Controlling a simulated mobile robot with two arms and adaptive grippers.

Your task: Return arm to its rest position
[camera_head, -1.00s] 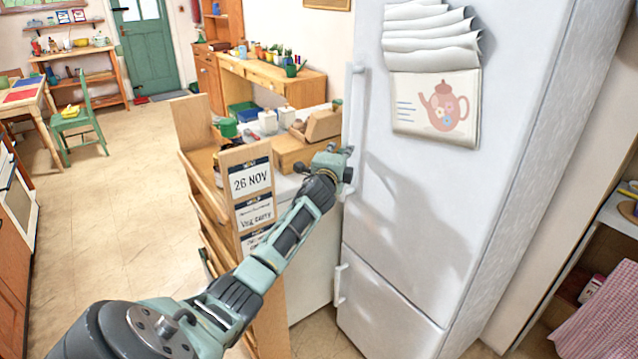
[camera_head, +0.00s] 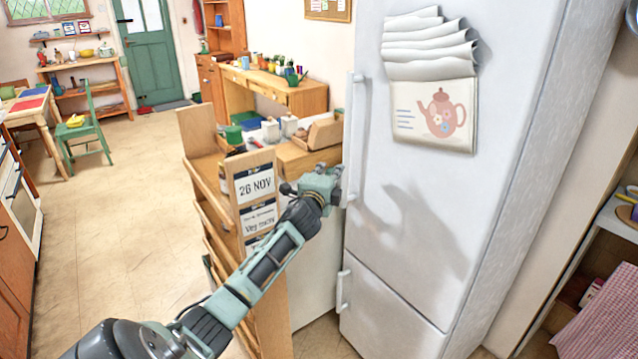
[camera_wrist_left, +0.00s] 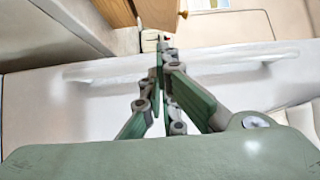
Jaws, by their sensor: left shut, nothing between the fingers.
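My left arm comes in from the lower left in the head view. Its gripper (camera_head: 335,178) is beside the long upper handle (camera_head: 354,135) of the white fridge (camera_head: 420,200); I cannot tell whether they touch. In the left wrist view the green fingers (camera_wrist_left: 160,62) come together at their tips and hold nothing. A pale handle bar (camera_wrist_left: 215,62) lies behind them there. Both fridge doors look closed. My right gripper is not in view.
A wooden shelf unit with date cards (camera_head: 255,185) stands close beside my forearm. A worktop with a green tin (camera_head: 233,134) and a box (camera_head: 318,133) is behind it. Open floor (camera_head: 120,220) lies to the left.

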